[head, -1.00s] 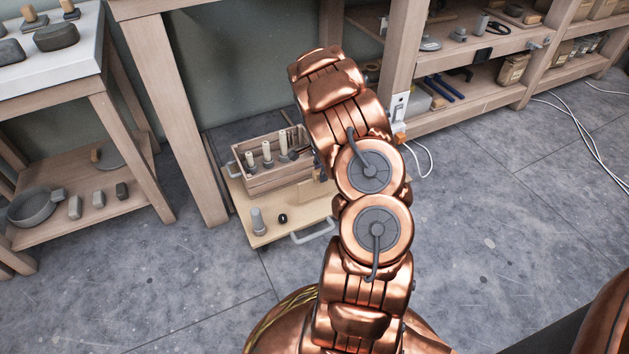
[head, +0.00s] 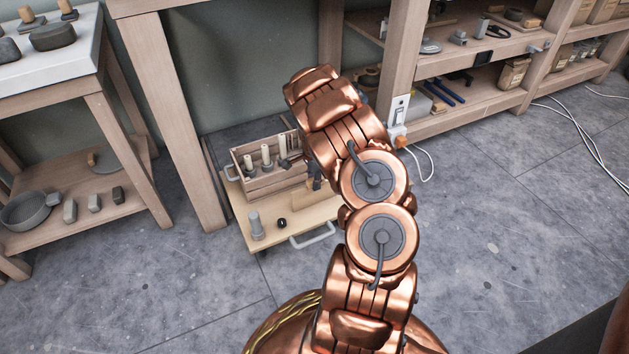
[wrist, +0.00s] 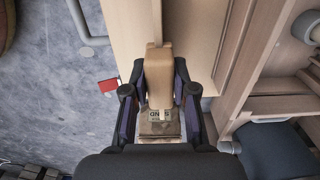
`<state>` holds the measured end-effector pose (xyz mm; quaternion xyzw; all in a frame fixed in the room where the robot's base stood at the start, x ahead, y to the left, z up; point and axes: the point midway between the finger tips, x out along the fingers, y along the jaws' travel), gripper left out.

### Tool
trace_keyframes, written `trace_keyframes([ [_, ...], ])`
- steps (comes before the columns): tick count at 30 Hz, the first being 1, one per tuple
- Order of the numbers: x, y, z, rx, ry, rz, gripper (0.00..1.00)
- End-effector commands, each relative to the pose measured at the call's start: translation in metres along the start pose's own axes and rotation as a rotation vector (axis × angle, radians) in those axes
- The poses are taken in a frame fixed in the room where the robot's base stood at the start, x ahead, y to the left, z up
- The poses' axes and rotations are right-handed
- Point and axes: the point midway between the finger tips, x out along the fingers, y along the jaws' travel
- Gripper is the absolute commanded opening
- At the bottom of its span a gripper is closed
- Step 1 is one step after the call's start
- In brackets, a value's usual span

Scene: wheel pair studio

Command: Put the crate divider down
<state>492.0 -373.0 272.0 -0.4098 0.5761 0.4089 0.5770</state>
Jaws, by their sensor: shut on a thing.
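The crate divider, a tan wooden piece (wrist: 158,75), is between my gripper's fingers in the wrist view. In the head view the divider (head: 304,199) shows beside my arm, over the pale board and in front of the crate. My gripper (wrist: 160,78) is shut on it; in the head view its dark fingers (head: 314,178) are partly hidden by my arm. I cannot tell whether the divider touches the board.
The slatted wooden crate (head: 274,184) with upright pegs stands on the pale board (head: 290,226), which has a front handle (head: 313,236). A grey cylinder (head: 256,226) and small black ring (head: 281,222) stand at the board's left. A wooden post (head: 184,150) is left; open floor lies in front.

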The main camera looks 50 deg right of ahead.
Motion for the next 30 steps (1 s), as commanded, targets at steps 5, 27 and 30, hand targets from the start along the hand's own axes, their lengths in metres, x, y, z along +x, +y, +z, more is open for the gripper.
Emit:
trace_keyframes([
  [5, 0.001, 0.000, 0.000, -0.001, 0.000, 0.000, 0.40],
  [27, -0.042, -0.001, 0.000, -0.001, 0.001, -0.001, 0.52],
  [30, -0.063, -0.001, 0.000, 0.000, 0.002, -0.002, 0.52],
])
